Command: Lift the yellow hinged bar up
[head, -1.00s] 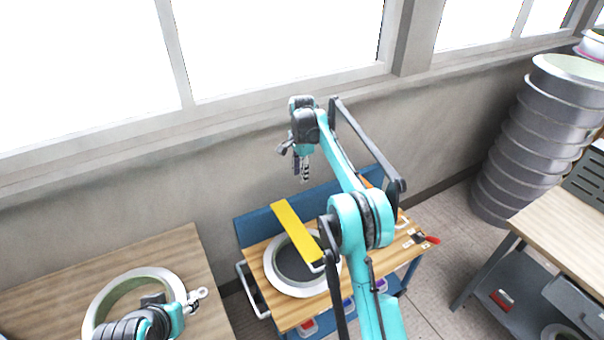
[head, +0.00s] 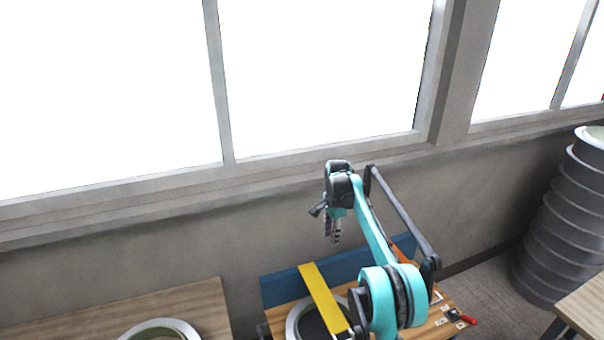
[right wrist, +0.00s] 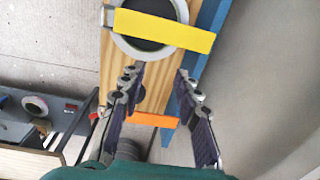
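The yellow bar (head: 324,298) lies across a round white-rimmed mould (head: 296,318) on a small wooden-topped bench. In the right wrist view the yellow bar (right wrist: 164,30) spans the mould's grey ring (right wrist: 122,44), beyond the fingertips. My right gripper (head: 332,238) hangs pointing down, above and behind the bar in the head view, apart from it. In the right wrist view my right gripper (right wrist: 158,78) has its two fingers spread wide with nothing between them. My left gripper is out of the head view. The bar's hinge is not clear.
A blue panel (head: 284,290) runs along the bench's back, near the grey wall. An orange piece (right wrist: 154,119) and a red-handled tool (head: 468,319) are on the bench. A wooden table (head: 190,300) with another ring mould (head: 160,328) stands left. Stacked grey rings (head: 562,235) stand right.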

